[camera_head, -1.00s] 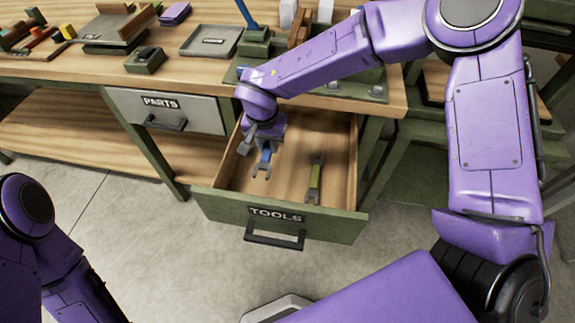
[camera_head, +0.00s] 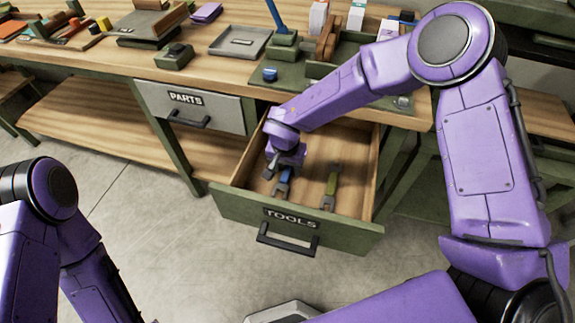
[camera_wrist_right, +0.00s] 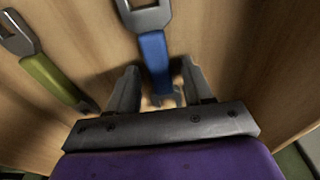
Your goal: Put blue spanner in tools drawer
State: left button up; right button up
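The blue spanner (camera_head: 283,184) is inside the open tools drawer (camera_head: 235,203), its grey open jaw toward the drawer front. My right gripper (camera_head: 277,170) is down in the drawer at the spanner's rear end. In the right wrist view the blue handle (camera_wrist_right: 155,58) runs between the fingers (camera_wrist_right: 160,88), with a gap showing on each side, so the gripper looks open.
A green spanner (camera_head: 331,183) lies in the drawer to the right; it also shows in the wrist view (camera_wrist_right: 52,80). The shut parts drawer (camera_head: 225,112) is to the left. The workbench (camera_head: 120,62) above holds trays and several small items.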

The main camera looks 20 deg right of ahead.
aim_at(286, 174)
jog(key=shift+r, duration=0.1)
notch_tip(286, 174, up, 12)
jog(key=s, duration=0.1)
jog(key=shift+s+a+p, duration=0.2)
jog(key=shift+a+p, duration=0.25)
dwell(1.0)
